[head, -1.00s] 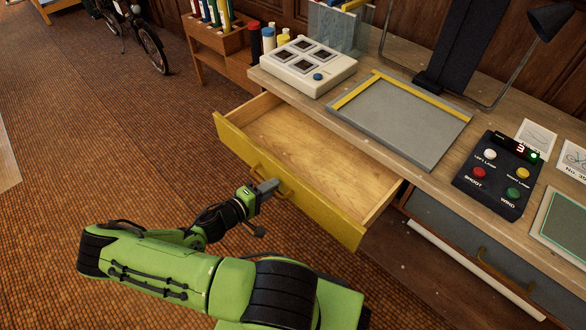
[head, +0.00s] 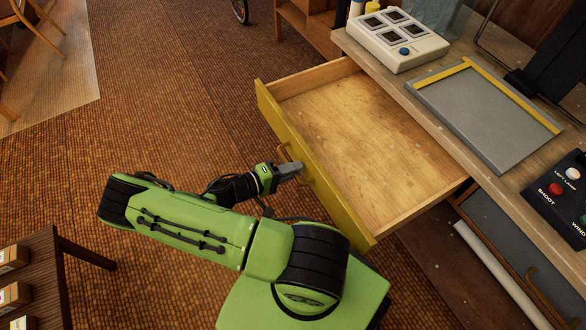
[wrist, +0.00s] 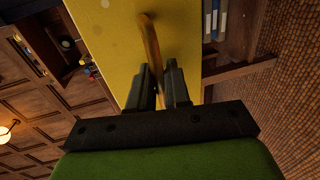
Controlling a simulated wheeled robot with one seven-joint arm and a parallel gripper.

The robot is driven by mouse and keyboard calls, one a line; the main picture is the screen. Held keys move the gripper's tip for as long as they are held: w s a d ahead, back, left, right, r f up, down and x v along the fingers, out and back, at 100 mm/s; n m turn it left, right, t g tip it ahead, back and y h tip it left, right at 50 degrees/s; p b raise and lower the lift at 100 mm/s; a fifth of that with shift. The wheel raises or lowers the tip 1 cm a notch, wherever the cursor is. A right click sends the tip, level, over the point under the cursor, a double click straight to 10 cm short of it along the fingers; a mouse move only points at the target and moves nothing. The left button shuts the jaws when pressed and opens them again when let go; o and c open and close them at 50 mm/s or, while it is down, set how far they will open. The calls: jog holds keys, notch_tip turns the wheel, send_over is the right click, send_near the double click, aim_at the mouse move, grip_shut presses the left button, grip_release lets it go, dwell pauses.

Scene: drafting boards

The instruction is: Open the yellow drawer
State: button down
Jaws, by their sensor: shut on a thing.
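The yellow drawer (head: 330,182) stands well out from the wooden desk in the head view, and its bare wooden inside is empty. Its yellow front faces my arm. The drawer's handle (wrist: 150,45) is a curved bar that rises between my fingers in the wrist view. My gripper (head: 291,170) is at the drawer front in the head view, shut on the handle.
The desk top (head: 415,115) holds a white box with dark square windows (head: 397,38), a grey tray with yellow edging (head: 490,115) and a dark button panel (head: 565,190). A grey drawer (head: 500,240) is at the lower right. A small dark table (head: 40,265) stands at lower left. Open floor lies at left.

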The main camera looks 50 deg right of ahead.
jog(key=c, duration=1.3)
grip_release()
jog(key=p+v, duration=0.2)
jog(key=v, duration=1.3)
jog(key=shift+w+a, duration=0.25)
jog(key=shift+a, duration=0.1)
